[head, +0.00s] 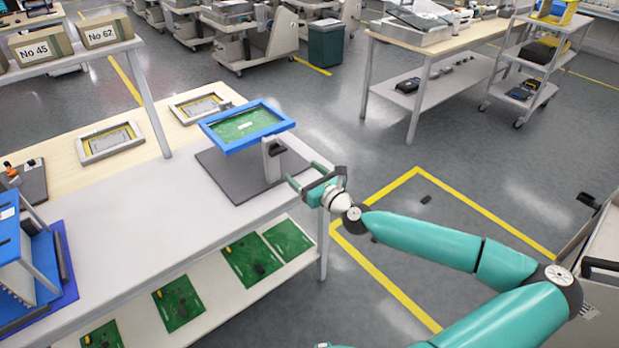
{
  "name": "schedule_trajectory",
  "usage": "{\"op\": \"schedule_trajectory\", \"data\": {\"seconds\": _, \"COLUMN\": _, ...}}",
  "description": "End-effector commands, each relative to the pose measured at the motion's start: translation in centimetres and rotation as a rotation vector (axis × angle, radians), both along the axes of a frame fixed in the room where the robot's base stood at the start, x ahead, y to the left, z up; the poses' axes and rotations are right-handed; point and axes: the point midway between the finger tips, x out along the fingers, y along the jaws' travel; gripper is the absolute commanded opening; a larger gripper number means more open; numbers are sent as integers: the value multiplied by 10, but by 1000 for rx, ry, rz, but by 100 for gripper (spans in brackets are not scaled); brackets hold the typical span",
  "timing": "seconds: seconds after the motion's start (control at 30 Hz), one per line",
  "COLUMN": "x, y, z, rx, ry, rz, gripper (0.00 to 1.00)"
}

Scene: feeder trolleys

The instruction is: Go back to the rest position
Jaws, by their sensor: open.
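My gripper (309,183) is open and empty, at the right edge of the workbench (130,215). My teal arm reaches in from the lower right. A blue frame (283,125) with a green circuit board (243,124) in it is held above the mat (222,181) near the post. The gripper appears apart from the frame; whether it touches the post I cannot tell.
Several green boards (178,302) lie on the bench's lower shelf. A blue rack (62,262) stands at the left. Boxes (42,46) sit on a raised shelf. Yellow lines (385,280) mark open floor right of the bench. A second table (440,50) and a cart (520,85) stand behind.

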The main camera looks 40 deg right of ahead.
Motion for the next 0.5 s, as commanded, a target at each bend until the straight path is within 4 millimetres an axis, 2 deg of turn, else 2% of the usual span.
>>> {"op": "schedule_trajectory", "data": {"seconds": 0.1, "x": -14, "y": -1, "z": 0, "rx": 2, "ry": 0, "rz": -1, "gripper": 76}}
{"op": "schedule_trajectory", "data": {"seconds": 0.2, "x": -19, "y": -1, "z": 0, "rx": 1, "ry": -1, "rz": -1, "gripper": 76}}
{"op": "schedule_trajectory", "data": {"seconds": 0.5, "x": -20, "y": 0, "z": 0, "rx": 0, "ry": 0, "rz": 0, "gripper": 76}}
